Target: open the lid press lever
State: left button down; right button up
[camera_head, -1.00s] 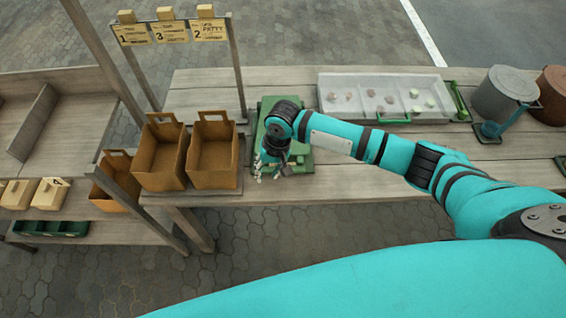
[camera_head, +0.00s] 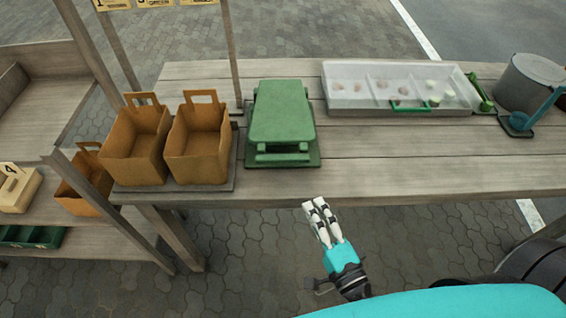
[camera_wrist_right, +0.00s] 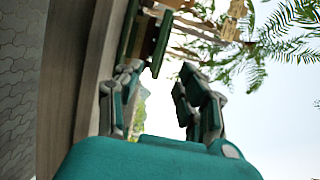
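The green press (camera_head: 283,112) sits on the wooden table in the head view, with its flat lid plate lying level over the base. A green lever bar (camera_head: 283,158) runs across its front, low and near the base. My right gripper (camera_head: 314,204) is in front of the table edge, below and slightly right of the press, apart from it. In the right wrist view its fingers (camera_wrist_right: 160,100) are spread with nothing between them. Part of the green press (camera_wrist_right: 158,42) shows past the left finger there. My left gripper is in no view.
Two brown cardboard baskets (camera_head: 198,143) stand just left of the press. A clear tray (camera_head: 345,100) with several small items lies to its right, then a grey pot (camera_head: 528,82) and a blue-handled tool (camera_head: 535,115). The table front (camera_head: 420,175) is clear.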

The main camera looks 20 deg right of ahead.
aim_at(285, 162)
jog(key=w+p, duration=0.1)
jog(key=w, duration=0.4)
jog(key=w+a+p, duration=0.1)
jog(key=w, duration=0.5)
jog(key=w+a+p, duration=0.1)
jog(key=w, duration=0.5)
jog(key=shift+r, duration=0.1)
jog(key=shift+s, duration=0.1)
grip_shut()
